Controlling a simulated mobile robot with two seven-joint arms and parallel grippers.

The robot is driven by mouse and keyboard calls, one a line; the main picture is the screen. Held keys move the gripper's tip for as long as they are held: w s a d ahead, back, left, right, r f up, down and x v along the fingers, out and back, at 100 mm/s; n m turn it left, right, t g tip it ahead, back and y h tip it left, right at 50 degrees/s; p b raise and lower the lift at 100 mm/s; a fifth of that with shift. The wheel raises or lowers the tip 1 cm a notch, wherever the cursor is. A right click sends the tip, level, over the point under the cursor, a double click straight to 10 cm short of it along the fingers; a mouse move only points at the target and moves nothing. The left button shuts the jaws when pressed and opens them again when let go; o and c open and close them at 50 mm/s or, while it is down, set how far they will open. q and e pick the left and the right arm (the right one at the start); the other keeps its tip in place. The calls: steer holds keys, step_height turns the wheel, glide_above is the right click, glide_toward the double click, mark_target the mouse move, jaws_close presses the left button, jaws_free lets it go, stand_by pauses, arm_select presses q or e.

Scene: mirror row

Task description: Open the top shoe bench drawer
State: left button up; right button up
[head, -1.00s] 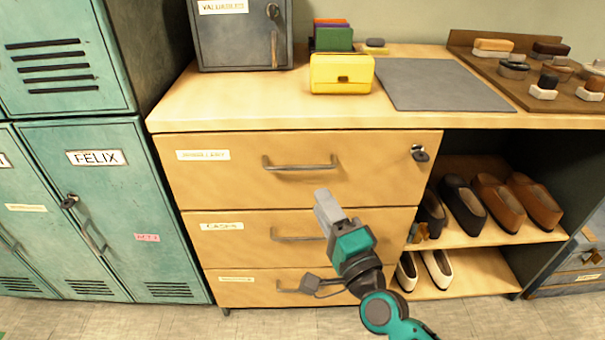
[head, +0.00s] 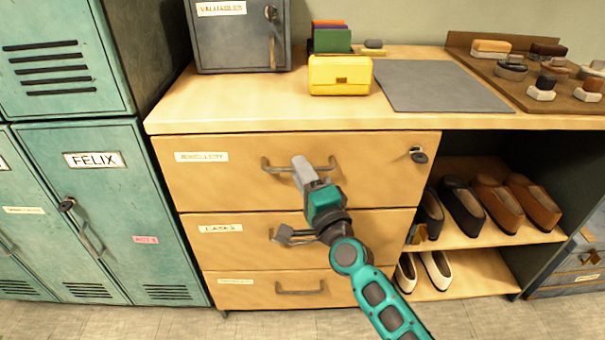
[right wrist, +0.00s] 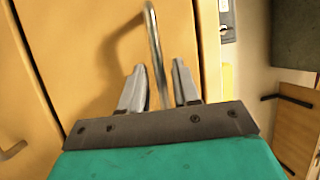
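The top drawer (head: 230,180) of the wooden shoe bench is shut, flush with the front. Its grey bar handle (head: 324,168) is partly hidden behind my right gripper (head: 303,166). In the right wrist view, the handle (right wrist: 153,40) runs between the two spread fingers of the right gripper (right wrist: 158,72), with a gap visible on each side. The right gripper is open around the bar, not closed on it. A lock with a key (head: 418,155) sits at the drawer's upper right. My left gripper is not in view.
Two lower drawers (head: 225,250) are shut below. Shoes (head: 462,207) stand on open shelves at the right. Green lockers (head: 105,210) are at the left.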

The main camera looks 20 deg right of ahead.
jaws_close()
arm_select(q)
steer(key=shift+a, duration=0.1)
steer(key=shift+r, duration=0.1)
arm_select(e)
steer(key=shift+s, duration=0.1)
